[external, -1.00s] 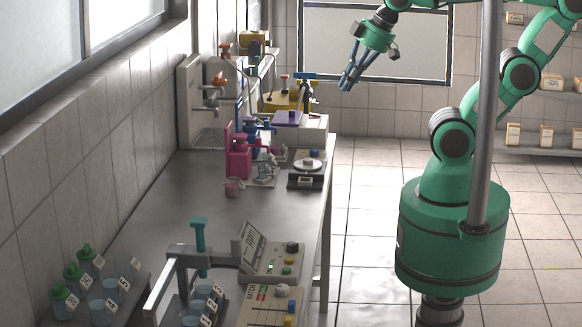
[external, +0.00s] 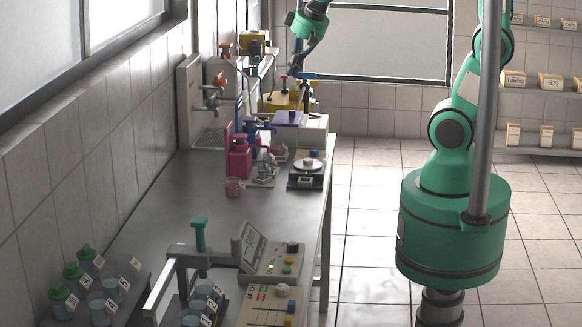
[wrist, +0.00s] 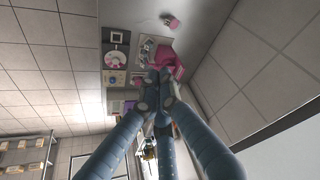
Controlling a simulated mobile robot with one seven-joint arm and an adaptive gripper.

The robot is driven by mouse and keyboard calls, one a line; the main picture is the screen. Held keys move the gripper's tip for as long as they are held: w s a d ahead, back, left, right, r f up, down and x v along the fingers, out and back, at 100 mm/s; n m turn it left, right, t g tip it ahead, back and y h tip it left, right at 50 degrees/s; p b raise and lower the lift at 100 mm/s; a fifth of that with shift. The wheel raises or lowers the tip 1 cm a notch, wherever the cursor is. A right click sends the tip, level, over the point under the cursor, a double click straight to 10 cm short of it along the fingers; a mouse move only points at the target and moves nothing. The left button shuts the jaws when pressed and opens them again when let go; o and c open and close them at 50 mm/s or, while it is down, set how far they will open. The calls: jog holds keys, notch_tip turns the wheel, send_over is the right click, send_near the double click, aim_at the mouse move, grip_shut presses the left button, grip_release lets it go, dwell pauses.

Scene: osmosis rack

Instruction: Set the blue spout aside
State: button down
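My gripper (external: 297,70) is at the far end of the bench, raised, and overlaps the yellow equipment in the external view. In the wrist view my gripper's (wrist: 157,88) blue-grey fingers reach toward the bench, tips close together. They cover part of the bench near the magenta items (wrist: 168,60). Nothing is visibly held, and the gap between the tips is unclear.
A purple-topped box (external: 292,122) and yellow equipment (external: 285,103) stand behind. The middle of the bench (external: 200,205) is clear.

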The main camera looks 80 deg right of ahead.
aim_at(267, 122)
jog(key=w+d+f+m+g+p, duration=0.1)
jog(key=w+d+f+m, duration=0.1)
jog(key=d+f, duration=0.4)
jog(key=w+d+f+m+g+h+p, duration=0.1)
jog(key=w+d+f+m, duration=0.2)
jog(key=d, duration=1)
jog(key=w+d+f+m+p, duration=0.1)
jog(key=w+d+f+m, duration=0.2)
jog(key=w+d+f, duration=0.3)
jog(key=d+f, duration=0.4)
jog(key=f, duration=0.1)
jog(key=shift+w+g+h+p, duration=0.25)
jog(key=shift+g+h+p, duration=0.05)
jog(key=shift+g+p, duration=0.1)
jog(key=shift+f, duration=0.1)
jog(key=x, duration=0.3)
jog(key=d+x, duration=0.1)
jog(key=x, duration=0.3)
jog(key=d+x, duration=0.1)
jog(key=x, duration=0.2)
jog(key=shift+w, duration=0.25)
jog(key=shift+w+d, duration=0.3)
jog(key=shift+d, duration=0.6)
